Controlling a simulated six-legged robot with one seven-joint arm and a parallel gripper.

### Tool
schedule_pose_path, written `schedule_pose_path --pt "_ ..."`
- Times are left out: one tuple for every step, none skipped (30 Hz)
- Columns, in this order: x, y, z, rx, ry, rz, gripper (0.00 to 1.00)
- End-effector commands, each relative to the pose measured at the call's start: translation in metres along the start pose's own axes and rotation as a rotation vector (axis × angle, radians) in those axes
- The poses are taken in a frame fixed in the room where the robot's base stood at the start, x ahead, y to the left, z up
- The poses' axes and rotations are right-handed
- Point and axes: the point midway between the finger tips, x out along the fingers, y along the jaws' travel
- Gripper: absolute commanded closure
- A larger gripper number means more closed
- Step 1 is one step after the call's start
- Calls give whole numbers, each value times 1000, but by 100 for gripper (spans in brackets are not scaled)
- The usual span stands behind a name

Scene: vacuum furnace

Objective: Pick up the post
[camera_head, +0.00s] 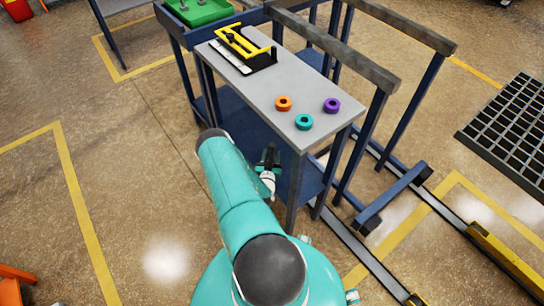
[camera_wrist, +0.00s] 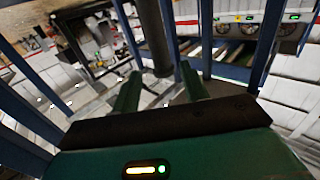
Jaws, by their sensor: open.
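Small grey upright pieces (camera_head: 183,6) stand in a green tray (camera_head: 207,14) at the top left of the head view; they are the most post-like things there, but too small to be sure. My gripper (camera_head: 268,158) is beside the grey-topped table's near left side, well away from the tray. In the wrist view my gripper (camera_wrist: 160,88) has its two green fingers spread apart, with nothing seen held. A dark upright cylinder (camera_wrist: 157,40) shows beyond the gap between the fingers; I cannot tell what it is or how far off it stands.
The floor (camera_head: 120,150) on the left is mostly clear.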

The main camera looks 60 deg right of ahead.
Motion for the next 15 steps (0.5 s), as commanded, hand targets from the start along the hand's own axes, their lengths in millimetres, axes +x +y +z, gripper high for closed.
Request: schedule_pose_path --pt "6 -1 0 1 3 0 56" --pt "10 -1 0 1 3 -1 56" --pt "17 -2 0 1 3 -1 56" --pt "22 -3 0 1 3 -1 56" --pt "27 -3 0 1 3 -1 56" --pt "33 -3 1 2 3 -1 56" --pt "37 -3 1 2 3 0 56" --pt "40 -3 0 2 3 0 56" --pt "44 -3 0 2 2 0 56" --pt "46 -3 1 1 2 0 56" --pt "47 -3 1 1 2 0 56" --pt "48 -3 0 1 2 -1 56" --pt "48 -3 1 0 1 -1 56" --pt "48 -4 1 0 1 -1 56" --pt "48 -3 1 0 1 -1 56"
